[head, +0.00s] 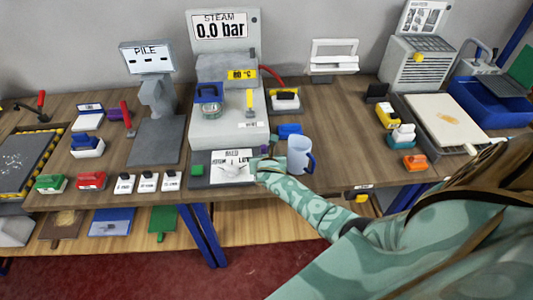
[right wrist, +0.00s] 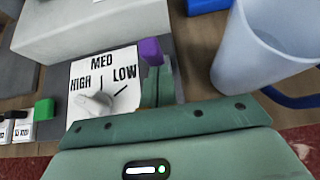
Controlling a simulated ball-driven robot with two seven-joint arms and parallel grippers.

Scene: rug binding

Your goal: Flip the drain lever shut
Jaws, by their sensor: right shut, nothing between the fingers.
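My left gripper is not in view.
A pale blue mug (head: 299,155) stands close to the right of my right gripper; it also shows in the right wrist view (right wrist: 255,50). A blue block (head: 289,130) lies behind it. A green block (right wrist: 44,109) is left of the dial. Bench space right of the mug is clear.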

